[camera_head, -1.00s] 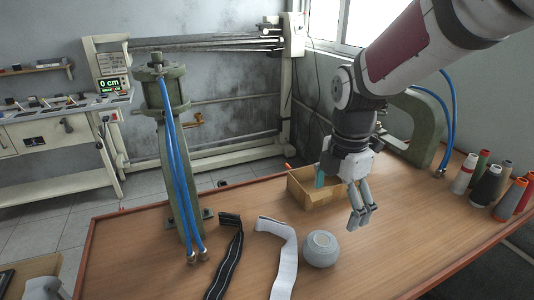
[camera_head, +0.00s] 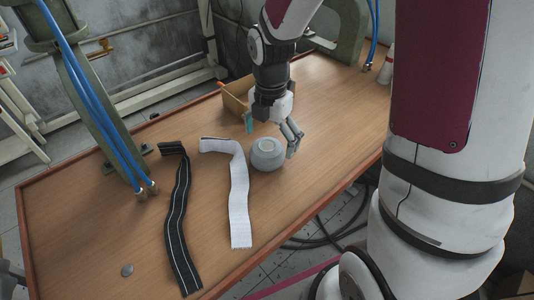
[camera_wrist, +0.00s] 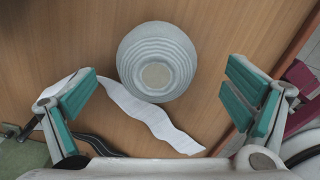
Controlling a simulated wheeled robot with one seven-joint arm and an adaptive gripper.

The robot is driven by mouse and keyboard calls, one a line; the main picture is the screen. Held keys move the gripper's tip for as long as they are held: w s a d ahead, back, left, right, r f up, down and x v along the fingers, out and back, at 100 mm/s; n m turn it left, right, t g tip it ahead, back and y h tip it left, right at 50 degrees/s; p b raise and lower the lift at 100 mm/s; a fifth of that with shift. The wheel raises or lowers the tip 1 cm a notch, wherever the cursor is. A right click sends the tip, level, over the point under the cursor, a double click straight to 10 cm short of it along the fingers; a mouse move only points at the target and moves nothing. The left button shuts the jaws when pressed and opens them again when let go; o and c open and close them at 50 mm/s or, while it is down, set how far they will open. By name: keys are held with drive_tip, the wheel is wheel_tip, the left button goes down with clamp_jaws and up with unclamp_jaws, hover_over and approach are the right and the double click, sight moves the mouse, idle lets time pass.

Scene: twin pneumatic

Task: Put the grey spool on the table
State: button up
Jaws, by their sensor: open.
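The grey spool (camera_head: 267,155) is a round, ribbed, pale grey body standing on the wooden table (camera_head: 310,120). In the wrist view the spool (camera_wrist: 157,62) shows from above, with a round, pale centre. My gripper (camera_head: 272,138) is just behind and above it, fingers spread. In the wrist view my gripper (camera_wrist: 162,95) is open, with teal pads on both sides of the spool and clear gaps to it. Nothing is held. One finger shows plainly at the spool's right in the head view; the other is harder to make out.
A white strip (camera_head: 239,195) lies left of the spool, and a black strip (camera_head: 177,215) lies farther left. A cardboard box (camera_head: 236,97) stands behind my gripper. A green post with blue hoses (camera_head: 100,105) stands at the left. The table's front edge is close to the spool.

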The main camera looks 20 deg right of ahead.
sight(268, 144)
drive_tip(key=shift+w+a+f, duration=0.1)
drive_tip(key=shift+f, duration=1.05)
drive_tip(key=shift+a+f, duration=0.1)
drive_tip(key=shift+f, duration=1.05)
drive_tip(key=c, duration=1.5)
drive_tip(key=shift+o, duration=0.2)
drive_tip(key=shift+r, duration=0.85)
drive_tip(key=shift+s+d+r, duration=0.1)
drive_tip(key=shift+s+r, duration=0.05)
drive_tip(key=shift+r, duration=0.4)
drive_tip(key=shift+s+r, duration=0.15)
drive_tip(key=shift+r, duration=0.35)
drive_tip(key=s+d, duration=0.1)
drive_tip(key=s, duration=0.3)
drive_tip(key=s+d+r+p, duration=0.1)
drive_tip(key=s, duration=0.3)
drive_tip(key=s+d+p, duration=0.1)
drive_tip(key=s, duration=0.3)
drive_tip(key=shift+s+d+r, duration=0.15)
drive_tip(key=shift+s+d, duration=0.2)
drive_tip(key=shift+d, duration=0.05)
drive_tip(key=shift+s+d+r+p, duration=0.1)
drive_tip(key=shift+s+d+p, duration=0.25)
drive_tip(key=shift+p, duration=0.85)
drive_tip(key=shift+s+p, duration=0.7)
drive_tip(key=shift+p, duration=0.55)
